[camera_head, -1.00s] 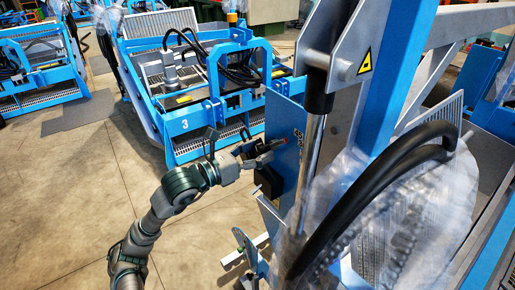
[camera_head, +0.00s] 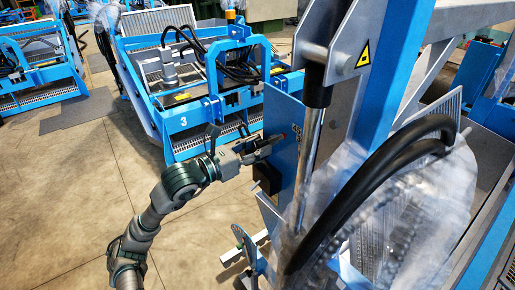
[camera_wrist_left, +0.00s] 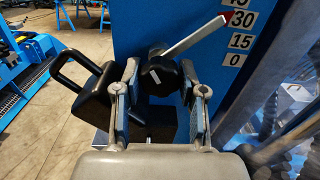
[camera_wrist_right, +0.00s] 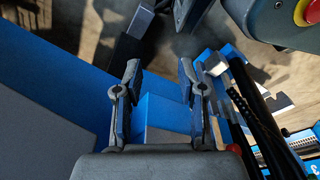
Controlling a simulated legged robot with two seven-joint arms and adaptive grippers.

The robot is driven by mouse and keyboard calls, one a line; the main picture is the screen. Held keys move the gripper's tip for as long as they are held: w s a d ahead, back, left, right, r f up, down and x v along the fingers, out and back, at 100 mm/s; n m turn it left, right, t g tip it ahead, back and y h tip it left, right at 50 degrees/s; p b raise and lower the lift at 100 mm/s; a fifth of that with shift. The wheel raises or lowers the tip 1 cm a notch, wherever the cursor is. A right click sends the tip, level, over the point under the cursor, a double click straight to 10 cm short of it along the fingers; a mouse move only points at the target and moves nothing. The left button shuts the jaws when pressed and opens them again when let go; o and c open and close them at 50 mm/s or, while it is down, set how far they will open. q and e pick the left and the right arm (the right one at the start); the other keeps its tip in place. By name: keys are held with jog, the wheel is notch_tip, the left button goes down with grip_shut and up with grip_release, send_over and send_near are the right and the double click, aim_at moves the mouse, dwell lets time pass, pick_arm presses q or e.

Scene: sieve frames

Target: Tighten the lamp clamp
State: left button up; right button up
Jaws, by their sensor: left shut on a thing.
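A black knob (camera_wrist_left: 160,75) with a pale lever sits on a blue plate (camera_wrist_left: 135,25) beside a scale of numbers (camera_wrist_left: 239,40). In the left wrist view my left gripper (camera_wrist_left: 160,80) has a finger on each side of the knob and is shut on it. In the head view my left gripper (camera_head: 268,146) reaches the blue plate (camera_head: 283,115) from the left; the knob is mostly hidden there. My right gripper (camera_wrist_right: 160,75) shows only in its own wrist view, fingers apart and nothing gripped. A blue part (camera_wrist_right: 165,115) lies beyond its fingers. I cannot make out a lamp for certain.
A black box with a handle (camera_wrist_left: 95,95) is close left of the knob. A black hose (camera_head: 375,185) and clear plastic wrap (camera_head: 420,215) crowd the right of the head view. A blue machine marked 3 (camera_head: 205,95) stands behind. Floor (camera_head: 60,200) at left is clear.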

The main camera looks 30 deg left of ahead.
pick_arm(q)
jog(key=m+b, duration=0.3)
jog(key=m, duration=0.1)
jog(key=shift+a+f+m, duration=0.1)
jog(key=shift+m, duration=0.3)
jog(key=m+b, duration=0.2)
jog(key=m, duration=0.3)
jog(key=m+b, duration=0.1)
jog(key=m, duration=0.6)
jog(key=shift+m+b, duration=0.3)
jog(key=shift+b, duration=0.05)
jog(key=m, duration=0.4)
jog(key=shift+f+m, duration=0.15)
jog(key=shift+m, duration=0.25)
jog(key=shift+f+m, duration=0.1)
jog(key=shift+m, duration=0.7)
pick_arm(e)
notch_tip(320, 180, up, 19)
jog(key=w, duration=0.2)
jog(key=shift+w+f+t, duration=0.15)
jog(key=shift+w+t, duration=0.15)
jog(key=shift+w, duration=0.05)
pick_arm(q)
jog(key=shift+d+f, duration=0.15)
jog(key=shift+d, duration=0.05)
jog(key=o, duration=1.1)
jog(key=shift+o, duration=0.2)
jog(key=shift+r, duration=0.2)
